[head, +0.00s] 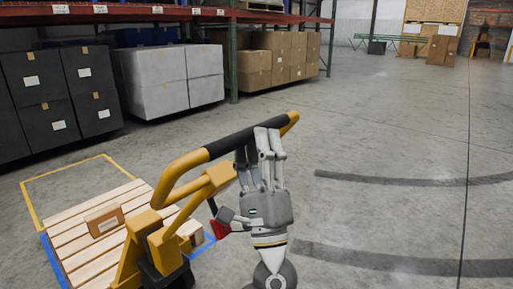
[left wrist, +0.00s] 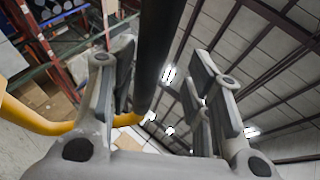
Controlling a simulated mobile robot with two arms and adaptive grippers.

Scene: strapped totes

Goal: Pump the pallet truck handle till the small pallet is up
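The yellow pallet truck (head: 150,245) stands at the lower left in the head view. Its loop handle has a black grip bar (head: 232,140), which also crosses the left wrist view (left wrist: 157,45). The small wooden pallet (head: 78,247) lies behind the truck with a small carton (head: 104,221) on it; its height off the floor is hard to tell. My left gripper (head: 264,142) is at the grip bar. In the left wrist view its fingers (left wrist: 160,90) stand open on both sides of the bar, with a gap on the right. My right gripper is out of view.
Yellow tape (head: 66,172) and blue tape (head: 53,262) mark the floor around the pallet. Dark totes (head: 58,98), grey totes (head: 170,80) and brown cartons (head: 278,55) stand along a rack at the back left. The concrete floor on the right is clear.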

